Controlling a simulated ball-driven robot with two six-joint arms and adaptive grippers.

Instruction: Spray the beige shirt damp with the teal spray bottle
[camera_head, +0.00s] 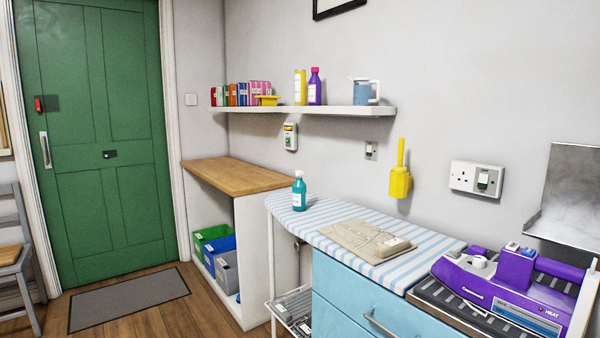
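The teal spray bottle (299,194) stands upright near the far left end of the striped ironing surface (325,217). It has a white label, and its top is too small to make out clearly. The beige shirt (362,240) lies folded flat on the same blue and white striped surface, to the right of the bottle and apart from it. A small white tag or label shows on the shirt. Neither of my grippers is in view.
A purple machine (507,287) sits to the right of the shirt. A wooden counter (236,175) stands at the back left, with coloured bins (222,262) below. A wall shelf (300,110) hangs above with books and bottles. The floor by the grey mat (130,298) is clear.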

